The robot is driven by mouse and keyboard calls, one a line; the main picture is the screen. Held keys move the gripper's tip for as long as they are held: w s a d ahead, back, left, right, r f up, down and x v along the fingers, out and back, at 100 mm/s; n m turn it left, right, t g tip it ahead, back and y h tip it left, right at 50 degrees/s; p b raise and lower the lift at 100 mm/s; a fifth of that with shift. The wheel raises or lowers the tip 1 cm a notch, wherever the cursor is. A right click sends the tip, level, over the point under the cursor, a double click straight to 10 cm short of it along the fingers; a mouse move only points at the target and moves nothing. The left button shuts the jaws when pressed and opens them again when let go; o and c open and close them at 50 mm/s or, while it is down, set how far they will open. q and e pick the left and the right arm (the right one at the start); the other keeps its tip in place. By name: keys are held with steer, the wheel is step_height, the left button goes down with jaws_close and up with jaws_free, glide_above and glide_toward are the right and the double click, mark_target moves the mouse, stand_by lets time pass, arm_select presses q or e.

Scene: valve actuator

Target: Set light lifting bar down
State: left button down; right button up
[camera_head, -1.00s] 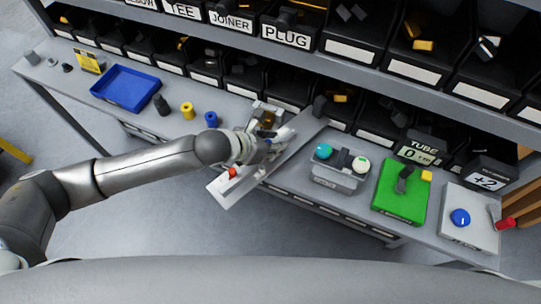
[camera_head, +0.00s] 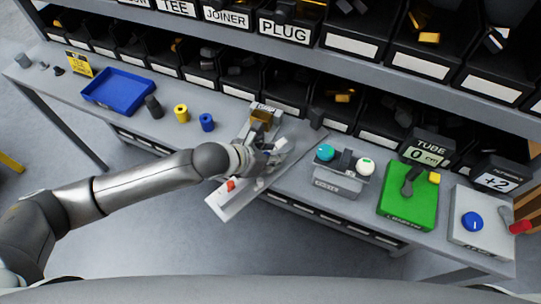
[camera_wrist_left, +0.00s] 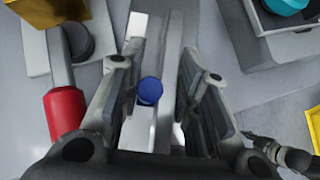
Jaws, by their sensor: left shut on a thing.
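My left gripper (camera_head: 268,160) reaches in from the left over the bench's front edge. In the left wrist view the bar (camera_wrist_left: 168,60) runs between the two fingers (camera_wrist_left: 155,100). A blue cap (camera_wrist_left: 150,91) shows between them. The fingers hide part of the bar, and I cannot tell whether it touches the bench.
A golden block (camera_head: 262,116) stands just behind the gripper. A grey button box (camera_head: 338,180) is close to its right, then a green pad (camera_head: 405,208) and a white box with a blue knob (camera_head: 472,222). A blue tray (camera_head: 118,90) lies left. Part bins line the back.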

arm_select(q)
steer(key=c, duration=1.1)
jaws_free()
steer(key=shift+f, duration=0.15)
